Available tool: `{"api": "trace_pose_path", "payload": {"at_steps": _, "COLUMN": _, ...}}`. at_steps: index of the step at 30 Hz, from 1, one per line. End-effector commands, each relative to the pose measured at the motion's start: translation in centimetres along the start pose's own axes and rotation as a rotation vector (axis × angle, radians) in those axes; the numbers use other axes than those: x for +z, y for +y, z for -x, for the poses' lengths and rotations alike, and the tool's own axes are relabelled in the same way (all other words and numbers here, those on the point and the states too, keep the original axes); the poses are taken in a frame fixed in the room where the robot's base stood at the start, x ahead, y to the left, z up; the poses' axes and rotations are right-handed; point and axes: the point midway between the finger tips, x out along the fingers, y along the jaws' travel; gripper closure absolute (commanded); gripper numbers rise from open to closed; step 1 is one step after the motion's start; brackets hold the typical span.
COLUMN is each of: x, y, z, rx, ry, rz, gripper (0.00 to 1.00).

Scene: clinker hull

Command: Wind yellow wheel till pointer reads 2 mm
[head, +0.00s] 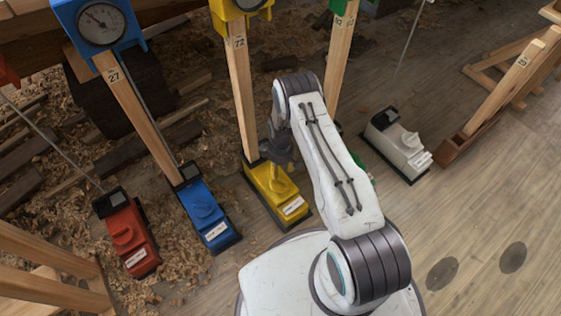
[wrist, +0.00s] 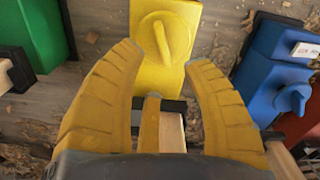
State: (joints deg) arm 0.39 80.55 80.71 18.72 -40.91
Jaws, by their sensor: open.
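The yellow wheel (head: 283,187) is a round knob with a raised ridge on top of the yellow box (head: 262,178), which stands at the foot of a wooden post. The wheel also shows at the top centre of the wrist view (wrist: 163,38). The yellow gauge (head: 250,4) is cut off by the top edge of the head view, so its pointer cannot be read. My gripper (wrist: 162,62) is open, its fingers spread on either side below the wheel in the wrist view, with nothing held. In the head view it hangs over the back of the yellow box, partly hidden by my arm.
A blue box (head: 203,208) and a red box (head: 127,235) stand left of the yellow one, a white box (head: 398,145) to the right. A green box (wrist: 40,35) is close by. Wooden posts rise behind the boxes. Wood shavings litter the left floor; the right is clearer.

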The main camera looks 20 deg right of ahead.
Motion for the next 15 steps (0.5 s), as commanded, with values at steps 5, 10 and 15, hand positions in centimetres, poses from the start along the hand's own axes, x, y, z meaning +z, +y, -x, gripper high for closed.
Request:
{"api": "trace_pose_path", "payload": {"at_steps": 5, "x": 0.0, "y": 0.0, "z": 2.4, "rx": 0.001, "ry": 0.001, "rz": 0.0, "gripper": 0.55}}
{"api": "trace_pose_path", "payload": {"at_steps": 10, "x": 0.0, "y": 0.0, "z": 3.7, "rx": 0.0, "ry": 0.0, "rz": 0.0, "gripper": 0.55}}
{"api": "trace_pose_path", "payload": {"at_steps": 15, "x": 0.0, "y": -0.1, "z": 4.2, "rx": -0.001, "ry": -0.001, "rz": 0.0, "gripper": 0.55}}
